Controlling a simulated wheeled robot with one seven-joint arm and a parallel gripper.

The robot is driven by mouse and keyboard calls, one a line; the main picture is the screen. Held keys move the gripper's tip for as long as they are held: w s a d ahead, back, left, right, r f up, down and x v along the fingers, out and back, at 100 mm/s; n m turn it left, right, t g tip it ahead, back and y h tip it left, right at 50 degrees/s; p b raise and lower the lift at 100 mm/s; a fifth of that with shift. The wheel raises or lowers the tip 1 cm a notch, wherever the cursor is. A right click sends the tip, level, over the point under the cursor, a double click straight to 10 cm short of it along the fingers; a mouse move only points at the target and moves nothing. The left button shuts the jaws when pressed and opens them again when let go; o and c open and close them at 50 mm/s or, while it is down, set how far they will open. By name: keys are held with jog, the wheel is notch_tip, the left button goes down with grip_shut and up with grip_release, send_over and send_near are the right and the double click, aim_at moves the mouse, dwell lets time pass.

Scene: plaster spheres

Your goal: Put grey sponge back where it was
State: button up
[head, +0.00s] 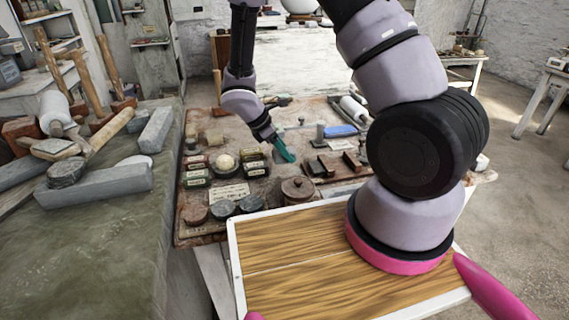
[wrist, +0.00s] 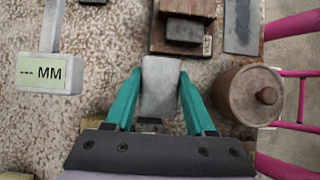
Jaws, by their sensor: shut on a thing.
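The grey sponge (wrist: 161,84), a small pale grey block, sits between the two teal fingers of my gripper (wrist: 158,92) in the wrist view. The fingers are shut on its sides. In the head view my gripper (head: 286,151) is over the middle of the cluttered worktable, and the sponge cannot be made out there. How far the sponge is above the tabletop (wrist: 105,95) cannot be told.
In the wrist view, a brown lidded pot (wrist: 246,95) stands close on the right. A dark block on wood (wrist: 184,30) lies just ahead, and a gauge reading MM (wrist: 48,74) lies left.

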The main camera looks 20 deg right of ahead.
aim_at(285, 172)
jog(key=shift+f, duration=2.25)
jog(key=shift+f, duration=0.15)
jog(key=o, duration=1.2)
